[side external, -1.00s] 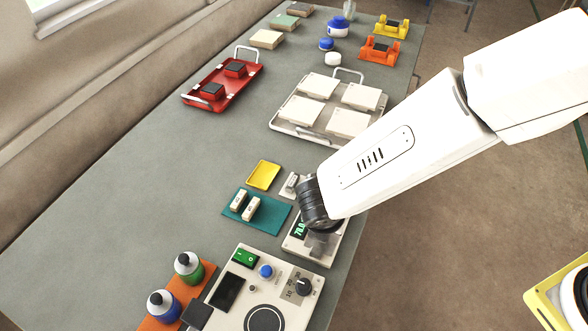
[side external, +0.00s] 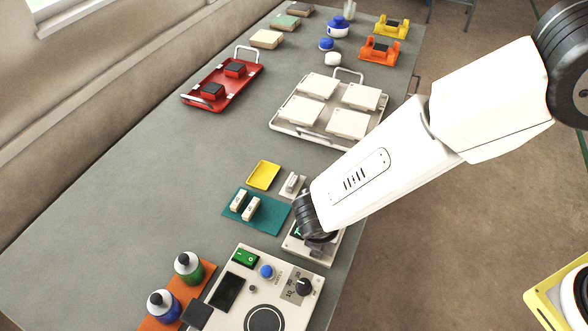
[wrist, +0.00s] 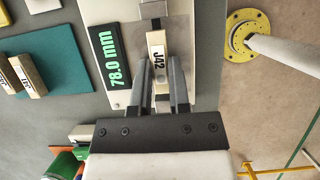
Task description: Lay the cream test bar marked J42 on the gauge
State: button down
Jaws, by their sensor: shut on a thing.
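The cream bar marked J42 (wrist: 157,48) is between the fingers of my gripper (wrist: 161,72), which is shut on it; its label shows in the wrist view. The bar is over the pale gauge (wrist: 206,50), in line with a grey metal block (wrist: 152,10) on it. I cannot tell whether the bar touches the gauge. The gauge's display (wrist: 108,55) reads 78.0 mm. In the side view the gauge (side external: 297,250) is partly hidden by my wrist, and the held bar is hidden.
A teal mat (side external: 268,223) with two pale bars (side external: 238,201) lies left of the gauge. A small pale holder (side external: 292,185) and a yellow tray (side external: 263,175) are behind. A control panel (side external: 290,262) stands in front. A white tray (side external: 290,131) holds several tiles.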

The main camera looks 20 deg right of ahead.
jog(key=shift+f, duration=0.1)
jog(key=c, duration=0.6)
grip_release()
jog(key=v, duration=1.2)
